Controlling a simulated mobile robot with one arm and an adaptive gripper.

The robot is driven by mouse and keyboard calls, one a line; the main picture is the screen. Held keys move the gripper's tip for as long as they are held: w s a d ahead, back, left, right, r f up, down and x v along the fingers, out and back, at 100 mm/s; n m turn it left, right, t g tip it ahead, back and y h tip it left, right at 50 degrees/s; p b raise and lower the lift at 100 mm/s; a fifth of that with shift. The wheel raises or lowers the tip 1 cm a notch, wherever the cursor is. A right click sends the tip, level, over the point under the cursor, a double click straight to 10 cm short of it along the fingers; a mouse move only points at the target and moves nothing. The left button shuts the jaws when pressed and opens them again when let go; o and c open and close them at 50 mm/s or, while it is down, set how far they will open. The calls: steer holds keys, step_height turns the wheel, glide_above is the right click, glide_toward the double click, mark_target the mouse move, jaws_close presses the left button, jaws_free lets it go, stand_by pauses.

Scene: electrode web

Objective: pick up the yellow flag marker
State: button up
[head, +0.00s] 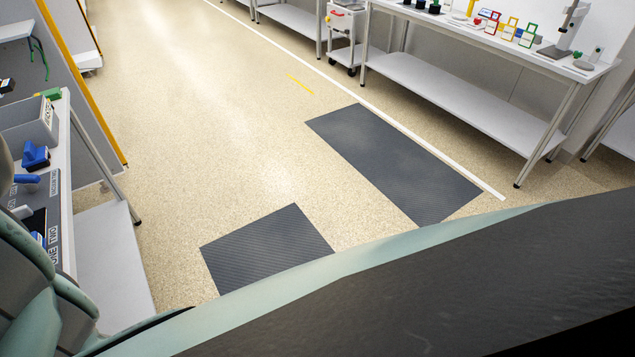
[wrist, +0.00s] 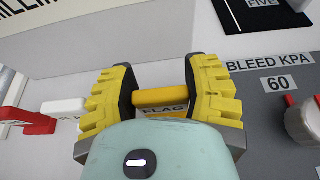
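The yellow flag marker (wrist: 160,97) shows in the middle of the wrist view as a short yellow bar, with a "FLAG" label and a strip of yellow just below it. My gripper (wrist: 161,88) has its two yellow, ridged fingers with dark inner pads on either side of the bar. The bar fills the gap between the pads, but I cannot tell whether they press on it or only stand around it. The finger edges may hide the bar's ends. My gripper and the marker do not show clearly in the head view.
A white marker (wrist: 62,106) and a red one (wrist: 38,123) lie left of my gripper. A grey-white knob with red parts (wrist: 303,122) stands at right, near the "BLEED KPA 60" labels. In the head view, a bench (head: 71,230) stands at left; the floor (head: 200,110) is mostly clear.

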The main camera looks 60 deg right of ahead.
jaws_close()
stand_by(0.6)
